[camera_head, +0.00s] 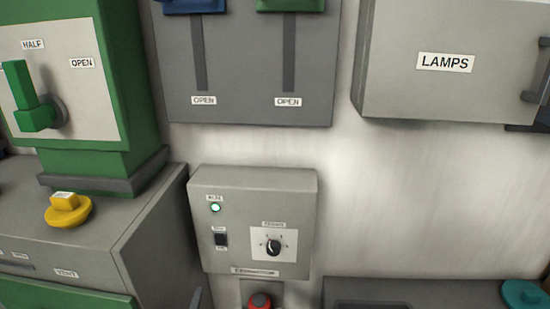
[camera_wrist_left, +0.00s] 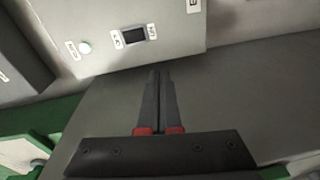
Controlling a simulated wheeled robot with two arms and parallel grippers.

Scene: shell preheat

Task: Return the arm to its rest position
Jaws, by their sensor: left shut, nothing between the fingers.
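In the left wrist view, my left gripper (camera_wrist_left: 159,74) has its two dark fingers together with nothing between them; red pieces show at their bases. The fingertips point toward the lower edge of a grey control box (camera_wrist_left: 185,22); I cannot tell whether they touch it. The box has a lit pale green lamp (camera_head: 215,208), a black switch (camera_head: 221,239) and a round knob (camera_head: 273,247). My right gripper is not in view.
A green unit (camera_head: 135,80) with a green lever (camera_head: 35,105) stands left on a grey cabinet (camera_head: 150,230) bearing a yellow knob (camera_head: 68,211). A two-slot panel (camera_head: 245,70) and LAMPS box (camera_head: 400,90) hang above. A red part (camera_head: 259,300) is below the box.

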